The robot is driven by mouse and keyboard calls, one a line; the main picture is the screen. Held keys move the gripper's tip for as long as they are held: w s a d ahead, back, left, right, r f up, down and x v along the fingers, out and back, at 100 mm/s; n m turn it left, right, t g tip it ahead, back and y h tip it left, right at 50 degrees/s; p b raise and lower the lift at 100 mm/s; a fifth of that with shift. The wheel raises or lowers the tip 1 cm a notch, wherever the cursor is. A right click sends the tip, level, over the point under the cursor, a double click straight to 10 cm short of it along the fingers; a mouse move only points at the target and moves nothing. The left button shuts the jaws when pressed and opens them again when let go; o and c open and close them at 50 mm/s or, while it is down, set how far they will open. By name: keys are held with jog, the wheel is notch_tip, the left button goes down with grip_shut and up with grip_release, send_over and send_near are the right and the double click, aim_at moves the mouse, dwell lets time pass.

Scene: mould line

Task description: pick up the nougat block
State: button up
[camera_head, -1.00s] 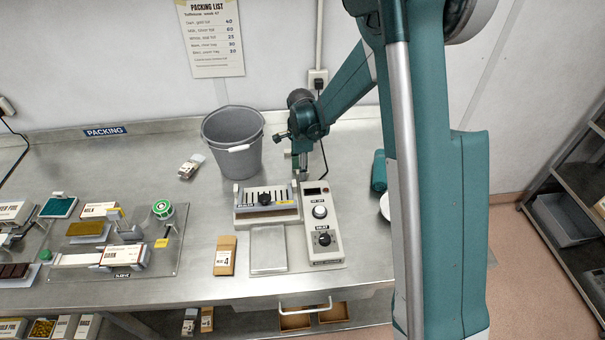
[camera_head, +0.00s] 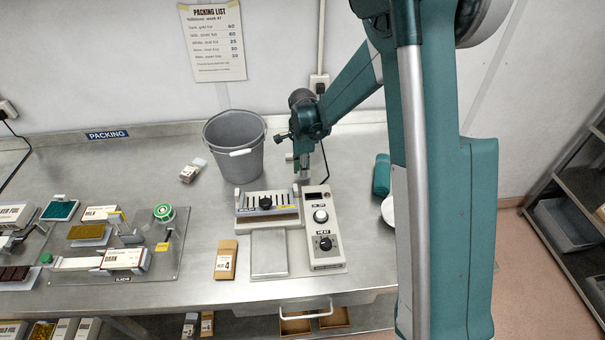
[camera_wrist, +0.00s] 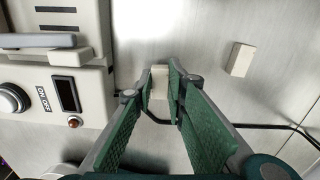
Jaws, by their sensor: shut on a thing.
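My gripper (camera_wrist: 162,88) is shut on a small cream block (camera_wrist: 159,76), which shows between the fingertips in the wrist view. I take it to be the nougat block. A second cream block (camera_wrist: 240,59) lies apart on the steel bench, to the right of the fingers. In the head view my gripper (camera_head: 301,172) points down just behind the sealing machine, and the held block is too small to make out there. I cannot tell whether it touches the bench.
The sealer (camera_head: 268,205) and its heat control box (camera_head: 323,225) stand close in front of my gripper; the box is at left in the wrist view. A grey bucket (camera_head: 233,140) stands to the left. A black cable (camera_wrist: 260,126) runs along the bench near the fingers.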

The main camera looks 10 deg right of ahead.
jog(key=shift+r, duration=4.15)
